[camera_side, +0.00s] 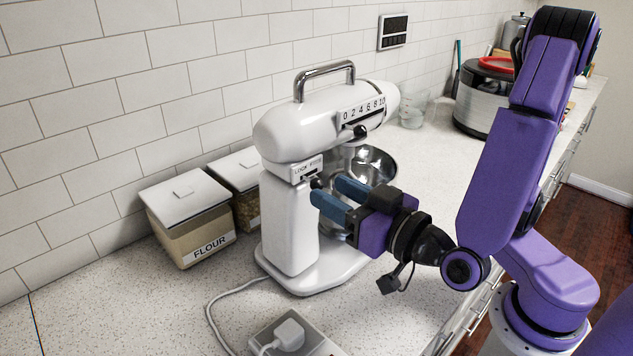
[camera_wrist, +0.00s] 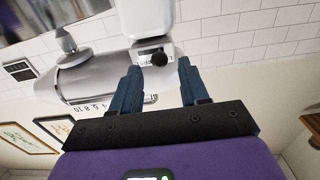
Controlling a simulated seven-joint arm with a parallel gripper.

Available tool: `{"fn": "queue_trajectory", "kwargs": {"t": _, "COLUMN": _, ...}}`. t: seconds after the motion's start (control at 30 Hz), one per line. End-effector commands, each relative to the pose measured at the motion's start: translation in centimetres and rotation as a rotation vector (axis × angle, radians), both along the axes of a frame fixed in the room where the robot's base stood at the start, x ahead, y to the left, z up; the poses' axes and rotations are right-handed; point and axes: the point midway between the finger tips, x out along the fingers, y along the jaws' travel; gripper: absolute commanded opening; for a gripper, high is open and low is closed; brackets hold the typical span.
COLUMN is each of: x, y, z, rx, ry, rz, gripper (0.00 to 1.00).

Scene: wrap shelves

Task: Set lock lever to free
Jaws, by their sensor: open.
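The white stand mixer (camera_side: 288,225) stands on the counter, with a "LOCK FREE" label (camera_side: 307,167) on its neck below the head. The lock lever's black knob (camera_side: 316,183) sticks out just under that label. In the wrist view the knob (camera_wrist: 159,59) lies between the fingertips of my gripper (camera_wrist: 158,68), with space on both sides. My gripper (camera_side: 328,191) is open with its blue fingers pointing at the mixer neck, close to the knob. I cannot tell whether a finger touches the knob, or surely which end of its slot it is at.
A metal bowl (camera_side: 376,164) sits under the mixer head, right behind my fingers. A flour container (camera_side: 187,217) and another canister (camera_side: 243,205) stand left of the mixer. An outlet with a plug (camera_side: 289,333) and cord is in front.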

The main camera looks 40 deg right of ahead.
Motion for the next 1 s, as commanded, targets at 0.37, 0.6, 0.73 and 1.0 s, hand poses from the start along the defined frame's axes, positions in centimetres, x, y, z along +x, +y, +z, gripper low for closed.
{"fn": "queue_trajectory", "kwargs": {"t": 0.37, "x": 4.4, "y": -0.1, "z": 0.0, "rx": -0.001, "ry": 0.0, "rz": -0.003, "gripper": 0.45}}
{"fn": "queue_trajectory", "kwargs": {"t": 0.6, "x": 4.7, "y": 0.0, "z": 0.0, "rx": -0.001, "ry": 0.0, "rz": 0.001, "gripper": 0.45}}
{"fn": "queue_trajectory", "kwargs": {"t": 0.73, "x": 4.7, "y": 0.0, "z": 0.0, "rx": -0.001, "ry": 0.0, "rz": 0.001, "gripper": 0.38}}
{"fn": "queue_trajectory", "kwargs": {"t": 1.0, "x": 4.7, "y": 0.0, "z": 0.0, "rx": -0.001, "ry": 0.0, "rz": 0.001, "gripper": 0.0}}
